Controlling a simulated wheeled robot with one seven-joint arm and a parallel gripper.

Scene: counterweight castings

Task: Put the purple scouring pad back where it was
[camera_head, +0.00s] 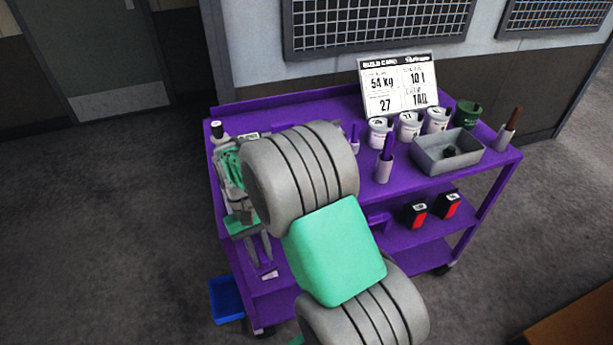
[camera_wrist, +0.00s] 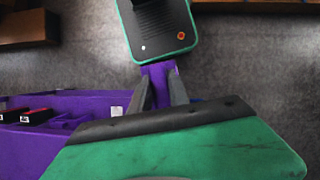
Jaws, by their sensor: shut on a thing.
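My gripper (camera_head: 259,256) hangs at the left end of the purple cart (camera_head: 310,111), pointing down in the head view. Its two dark fingers (camera_wrist: 162,92) show in the wrist view, shut on a purple piece that I take to be the scouring pad (camera_wrist: 158,80). In the head view the purple piece (camera_head: 264,270) shows small between the fingertips, and I cannot make out its full outline. It looks to be held in the air beside the cart. My arm hides part of the cart's top and shelves.
A blue bin (camera_head: 226,300) stands on the floor at the cart's left. The cart top holds a card (camera_head: 399,86), several cups, tool holders and a grey tray (camera_head: 430,158). Two black-and-red boxes (camera_head: 415,216) sit on a lower shelf. Open grey floor (camera_head: 120,220) lies left.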

